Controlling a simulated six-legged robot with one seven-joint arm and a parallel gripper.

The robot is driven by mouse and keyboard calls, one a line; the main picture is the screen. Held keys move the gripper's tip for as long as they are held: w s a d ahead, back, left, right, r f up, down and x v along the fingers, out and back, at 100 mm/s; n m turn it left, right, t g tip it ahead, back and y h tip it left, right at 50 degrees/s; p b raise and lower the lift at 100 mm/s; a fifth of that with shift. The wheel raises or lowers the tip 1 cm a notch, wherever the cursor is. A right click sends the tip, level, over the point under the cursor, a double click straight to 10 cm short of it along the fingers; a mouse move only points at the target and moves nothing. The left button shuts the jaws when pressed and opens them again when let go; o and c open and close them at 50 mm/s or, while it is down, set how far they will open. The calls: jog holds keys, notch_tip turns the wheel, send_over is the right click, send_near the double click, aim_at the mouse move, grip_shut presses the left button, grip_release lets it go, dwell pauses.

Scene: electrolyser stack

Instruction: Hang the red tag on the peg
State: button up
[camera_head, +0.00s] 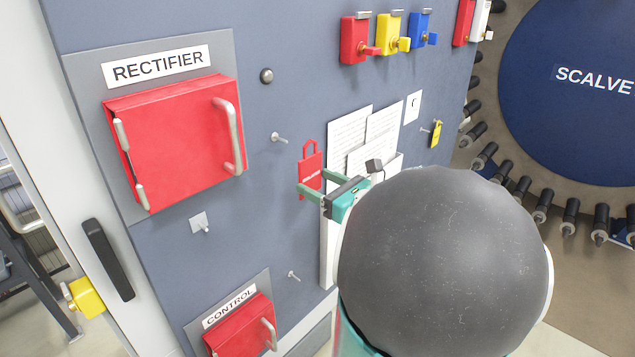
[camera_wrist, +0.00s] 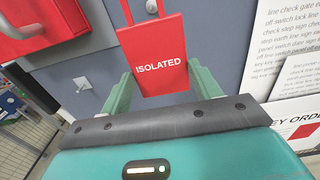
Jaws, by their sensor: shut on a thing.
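The red tag (camera_head: 309,172) is a flat plate with a loop handle on top. In the wrist view the tag (camera_wrist: 158,55) reads "ISOLATED" and sits upright between my green fingers. My gripper (camera_head: 317,181) is shut on its lower part, and it also shows in the wrist view (camera_wrist: 160,88). A bare metal peg (camera_head: 279,137) sticks out of the grey-blue panel, up and left of the tag in the head view. A round metal end (camera_wrist: 151,6) shows through the handle opening in the wrist view; I cannot tell whether it is that peg.
A red RECTIFIER box (camera_head: 180,140) with a handle is at left, a red CONTROL box (camera_head: 240,325) below. Other pegs (camera_head: 293,275) and (camera_head: 206,229) are on the panel. Papers (camera_head: 350,130) and a yellow tag (camera_head: 436,134) are right of the red tag. Coloured locks (camera_head: 388,35) hang above.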

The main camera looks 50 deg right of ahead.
jog(key=shift+s+r, duration=0.1)
jog(key=shift+s, duration=0.1)
jog(key=shift+w+f, duration=0.3)
jog(key=shift+w, duration=1.25)
jog(key=shift+w+f, duration=0.35)
jog(key=shift+w, duration=1.25)
jog(key=shift+w+f, duration=0.3)
jog(key=shift+w, duration=1.25)
jog(key=o, duration=1)
